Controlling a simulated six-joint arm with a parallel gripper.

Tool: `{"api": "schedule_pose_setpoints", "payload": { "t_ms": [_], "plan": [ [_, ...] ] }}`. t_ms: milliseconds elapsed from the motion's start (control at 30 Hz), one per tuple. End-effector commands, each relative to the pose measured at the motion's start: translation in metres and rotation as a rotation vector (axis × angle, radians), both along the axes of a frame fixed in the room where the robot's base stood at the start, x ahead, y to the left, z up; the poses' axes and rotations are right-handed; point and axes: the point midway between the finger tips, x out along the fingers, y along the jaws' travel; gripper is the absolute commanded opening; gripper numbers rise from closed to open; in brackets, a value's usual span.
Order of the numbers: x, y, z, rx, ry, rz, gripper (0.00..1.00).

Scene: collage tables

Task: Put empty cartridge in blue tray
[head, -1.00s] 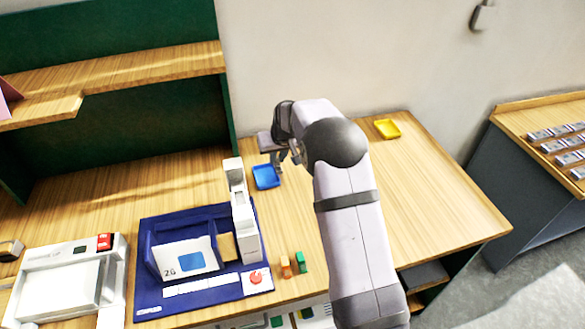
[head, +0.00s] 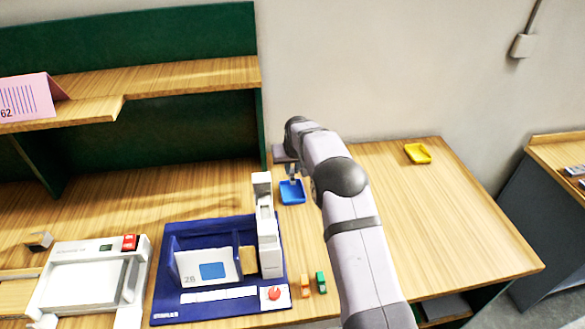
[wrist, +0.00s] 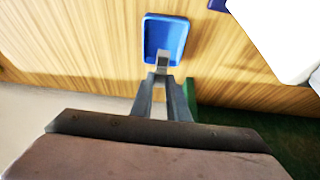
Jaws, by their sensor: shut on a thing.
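The blue tray (head: 292,197) lies on the wooden table, right of the white upright part of the dark blue station. My gripper (head: 291,178) is at the tray's back edge in the head view, pointing down. In the wrist view my gripper (wrist: 161,76) is shut on a small grey piece, the cartridge (wrist: 163,59), which shows against the near end of the blue tray (wrist: 164,28). I cannot tell whether the cartridge touches the tray floor. In the head view the cartridge is too small to make out.
A dark blue station (head: 175,297) with a white card and red button stands left of the tray. Orange (head: 305,286) and green (head: 321,282) pieces lie in front. A yellow tray (head: 418,153) is at the back right. A green-backed shelf (head: 190,75) rises at the left.

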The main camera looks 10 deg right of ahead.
Motion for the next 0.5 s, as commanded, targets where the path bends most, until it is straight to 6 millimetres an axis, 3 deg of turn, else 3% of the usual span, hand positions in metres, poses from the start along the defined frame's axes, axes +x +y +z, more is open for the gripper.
{"api": "schedule_pose_setpoints", "payload": {
  "t_ms": [500],
  "plan": [
    [-0.001, 0.0, -0.042, 0.0, 0.001, 0.0, 0.04]
  ]
}}
